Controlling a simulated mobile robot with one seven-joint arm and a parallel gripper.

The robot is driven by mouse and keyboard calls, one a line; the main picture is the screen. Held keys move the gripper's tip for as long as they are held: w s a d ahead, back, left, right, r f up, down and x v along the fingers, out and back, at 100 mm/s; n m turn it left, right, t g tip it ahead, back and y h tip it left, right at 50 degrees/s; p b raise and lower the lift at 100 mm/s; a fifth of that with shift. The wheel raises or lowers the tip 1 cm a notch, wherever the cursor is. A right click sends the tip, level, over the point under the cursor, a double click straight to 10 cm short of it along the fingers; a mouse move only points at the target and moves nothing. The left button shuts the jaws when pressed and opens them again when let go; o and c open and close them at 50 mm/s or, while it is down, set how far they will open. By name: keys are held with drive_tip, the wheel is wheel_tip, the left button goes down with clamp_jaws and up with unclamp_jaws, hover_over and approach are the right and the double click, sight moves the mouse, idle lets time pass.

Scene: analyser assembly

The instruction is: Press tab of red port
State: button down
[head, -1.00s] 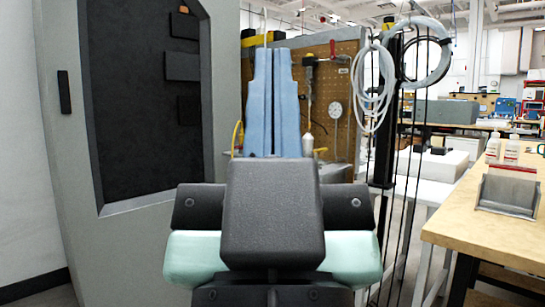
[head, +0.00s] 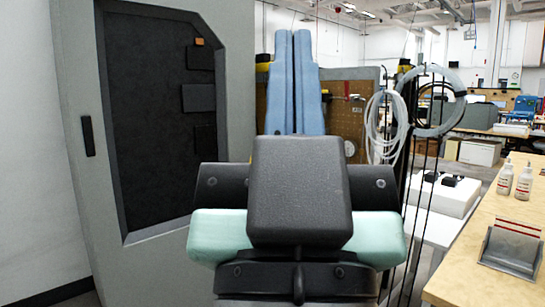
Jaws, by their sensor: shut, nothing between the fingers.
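No red port or tab can be made out in the head view. A tall grey cabinet (head: 158,262) stands at the left with a dark recessed panel (head: 150,120). Several dark blocks sit on that panel, and a small orange piece (head: 200,41) is near its top right. My own black and mint arm parts fill the lower middle and hide what is behind them. My gripper does not show.
A wooden workbench (head: 460,250) at the right bears two white bottles and a metal holder (head: 513,250). Coiled clear tubing (head: 385,128) hangs on a black stand right of centre. Tall blue pieces (head: 292,85) stand before a pegboard (head: 345,115).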

wheel_tip(320, 180, up, 30)
drive_tip(key=p, duration=2.8)
drive_tip(key=shift+r, duration=0.25)
drive_tip(key=shift+w, duration=0.1)
